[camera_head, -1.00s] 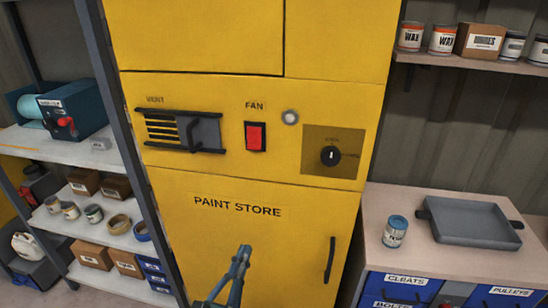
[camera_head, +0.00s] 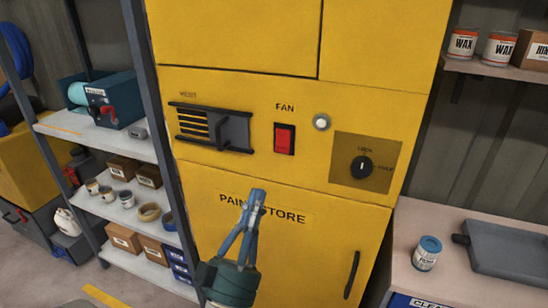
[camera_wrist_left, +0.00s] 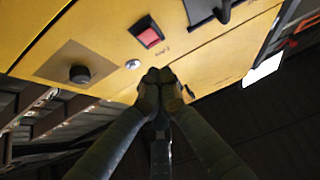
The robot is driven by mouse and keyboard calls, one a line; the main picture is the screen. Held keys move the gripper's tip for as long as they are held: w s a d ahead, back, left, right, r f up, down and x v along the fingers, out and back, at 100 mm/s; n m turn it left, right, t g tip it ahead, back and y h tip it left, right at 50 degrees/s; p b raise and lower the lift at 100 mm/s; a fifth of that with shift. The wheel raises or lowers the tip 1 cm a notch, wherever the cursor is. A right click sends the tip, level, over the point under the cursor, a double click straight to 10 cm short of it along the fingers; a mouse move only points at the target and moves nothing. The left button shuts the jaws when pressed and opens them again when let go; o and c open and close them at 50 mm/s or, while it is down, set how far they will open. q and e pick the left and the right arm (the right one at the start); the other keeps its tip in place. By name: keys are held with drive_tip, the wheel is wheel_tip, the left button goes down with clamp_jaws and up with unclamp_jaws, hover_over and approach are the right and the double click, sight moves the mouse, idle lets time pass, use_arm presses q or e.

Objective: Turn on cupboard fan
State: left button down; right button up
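The yellow cupboard (camera_head: 230,175) stands in front of me, marked PAINT STORE. Its red fan switch (camera_head: 284,139) sits in a black frame under the word FAN; it also shows in the left wrist view (camera_wrist_left: 149,36), upside down. A small round pale light (camera_head: 321,122) is right of the switch; I cannot tell if it is lit. My left gripper (camera_head: 257,196) is shut and empty, its tips below and left of the switch over the PAINT STORE label. In the left wrist view its closed fingertips (camera_wrist_left: 160,78) appear apart from the switch. My right gripper is out of view.
A vent with a slider (camera_head: 212,128) is left of the switch, a black lock knob (camera_head: 362,167) right of it. A door handle (camera_head: 352,275) is lower right.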

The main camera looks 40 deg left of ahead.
sight(280, 144)
use_arm(q)
drive_tip(key=w+r+p, duration=0.1)
drive_tip(key=w, duration=0.2)
drive_tip(key=w+a+r+p, duration=0.1)
drive_tip(key=w, duration=0.2)
drive_tip(key=w+a+r+p, duration=0.1)
drive_tip(key=w, duration=0.2)
drive_tip(key=shift+w+a+r, duration=0.15)
drive_tip(key=shift+w+r, duration=0.05)
drive_tip(key=shift+r, duration=0.2)
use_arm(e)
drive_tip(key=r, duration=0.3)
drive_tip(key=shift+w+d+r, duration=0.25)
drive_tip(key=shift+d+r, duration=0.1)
use_arm(q)
drive_tip(key=w+f+b, duration=0.1)
drive_tip(key=b, duration=0.2)
drive_tip(key=shift+a+t+y+b, duration=0.1)
drive_tip(key=shift+t+y+b, duration=0.2)
drive_tip(key=shift+t+b, duration=0.1)
drive_tip(key=shift+r+p, duration=0.25)
drive_tip(key=shift+p, duration=0.15)
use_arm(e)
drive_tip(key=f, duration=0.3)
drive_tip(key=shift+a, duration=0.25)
use_arm(q)
drive_tip(key=shift+s, duration=0.1)
